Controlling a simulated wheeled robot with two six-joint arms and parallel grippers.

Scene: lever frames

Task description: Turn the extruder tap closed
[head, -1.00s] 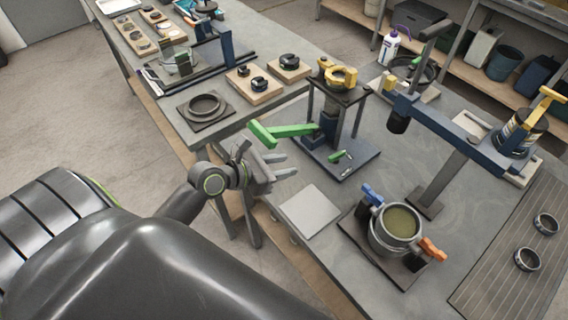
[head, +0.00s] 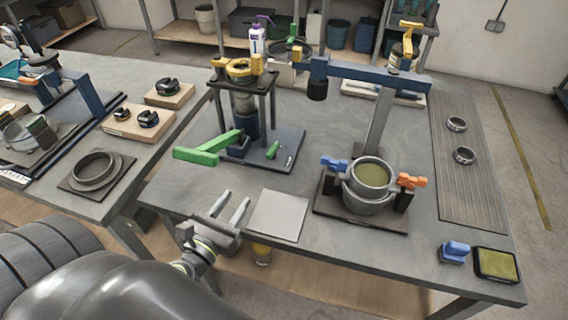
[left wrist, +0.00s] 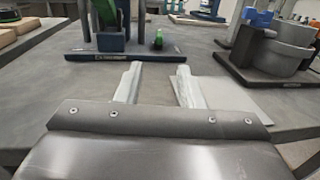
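The extruder appears to be the dark stand with a yellow ring (head: 238,68) on top and a dark blue base (head: 285,160). A long green lever (head: 207,149) sticks out to its left. A small green handle (head: 272,150), probably the tap, sits low at its front right; it also shows in the left wrist view (left wrist: 157,41), beyond my fingers. My left gripper (head: 236,204) is open and empty at the table's front edge, pointing towards the extruder and apart from it. It also shows in the left wrist view (left wrist: 159,75). My right gripper is out of view.
A grey square plate (head: 277,215) lies right of my left gripper. A pot (head: 368,187) with blue and orange clamps stands beyond it. A blue overhead arm (head: 375,76) reaches above the table. Bare tabletop lies between my gripper and the extruder.

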